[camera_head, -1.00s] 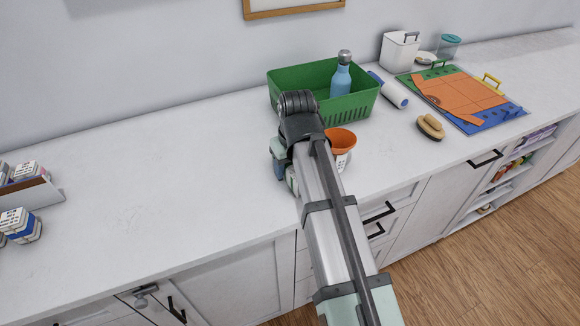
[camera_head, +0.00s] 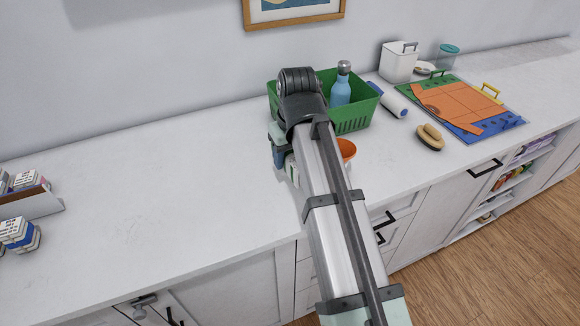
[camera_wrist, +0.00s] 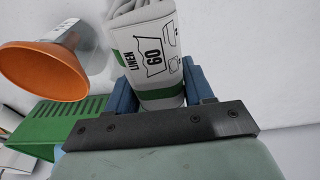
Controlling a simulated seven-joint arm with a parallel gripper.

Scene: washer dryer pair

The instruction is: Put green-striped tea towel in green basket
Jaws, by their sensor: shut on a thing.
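The green-striped tea towel (camera_wrist: 150,60) is a folded white bundle with a green band and a printed "LINEN 60" label. It fills the space between the blue fingers of my gripper (camera_wrist: 158,92) in the wrist view, shut on it. In the head view my gripper (camera_head: 282,158) is in front of the green basket's left part, and my wrist hides most of the towel. The green basket (camera_head: 354,120) stands on the counter near the wall with a blue bottle (camera_head: 341,88) in it. The basket also shows at the wrist view's lower left (camera_wrist: 60,128).
An orange-topped cup (camera_head: 347,150) is just right of my gripper, partly hidden by my arm. A lint roller (camera_head: 394,103), a brush (camera_head: 430,138) and a colourful board (camera_head: 470,105) lie to the right. The counter left of my arm is clear up to several small boxes (camera_head: 18,234).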

